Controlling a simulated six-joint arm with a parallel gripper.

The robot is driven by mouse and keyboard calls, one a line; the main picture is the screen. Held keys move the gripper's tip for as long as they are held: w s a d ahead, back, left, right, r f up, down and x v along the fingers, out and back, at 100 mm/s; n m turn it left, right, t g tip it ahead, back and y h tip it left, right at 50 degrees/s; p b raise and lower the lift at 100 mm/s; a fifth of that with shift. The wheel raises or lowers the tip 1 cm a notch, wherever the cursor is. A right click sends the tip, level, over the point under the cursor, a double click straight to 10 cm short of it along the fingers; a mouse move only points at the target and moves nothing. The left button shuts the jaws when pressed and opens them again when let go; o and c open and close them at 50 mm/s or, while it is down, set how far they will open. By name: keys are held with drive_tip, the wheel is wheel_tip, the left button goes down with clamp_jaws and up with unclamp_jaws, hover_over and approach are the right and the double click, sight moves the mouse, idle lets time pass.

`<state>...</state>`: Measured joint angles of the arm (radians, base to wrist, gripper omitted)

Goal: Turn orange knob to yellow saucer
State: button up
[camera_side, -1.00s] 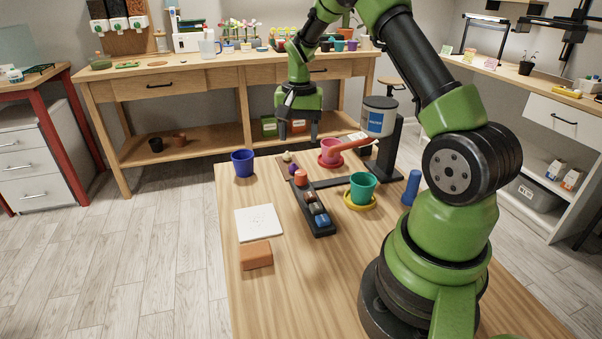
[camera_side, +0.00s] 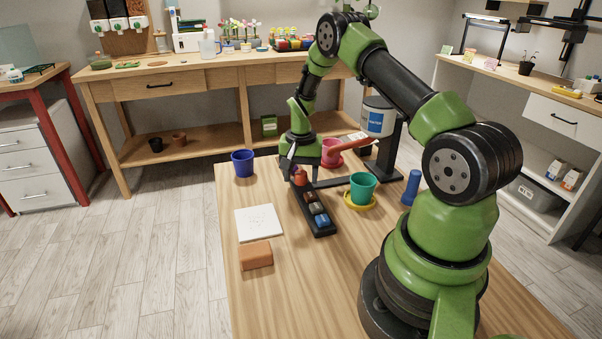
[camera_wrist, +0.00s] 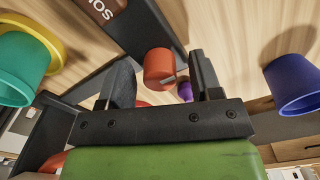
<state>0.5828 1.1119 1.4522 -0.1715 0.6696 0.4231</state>
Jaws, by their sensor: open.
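The orange knob (camera_side: 301,180) is at the far end of a dark panel (camera_side: 323,232) with several other knobs. My gripper (camera_side: 301,172) is low over this end, its fingers open around the knob. In the wrist view the orange knob (camera_wrist: 158,64) shows between the two spread fingertips (camera_wrist: 161,72); I cannot tell whether either touches it. A small pointer mark shows on its edge. The yellow saucer (camera_side: 347,203) lies right of the panel under a teal pot (camera_side: 363,187). Its yellow rim (camera_wrist: 56,48) shows at left in the wrist view.
A water tank (camera_side: 379,121) on a black stand with a red-brown spout (camera_side: 345,146) is close right of my gripper. A blue pot (camera_side: 243,161), white tile (camera_side: 259,221) and brown block (camera_side: 256,256) are at left.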

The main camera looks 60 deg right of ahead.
drive_tip(key=c, duration=0.9)
drive_tip(key=shift+n, duration=0.3)
drive_tip(key=n, duration=0.4)
drive_tip(key=shift+n, duration=2.6)
drive_tip(key=o, duration=0.9)
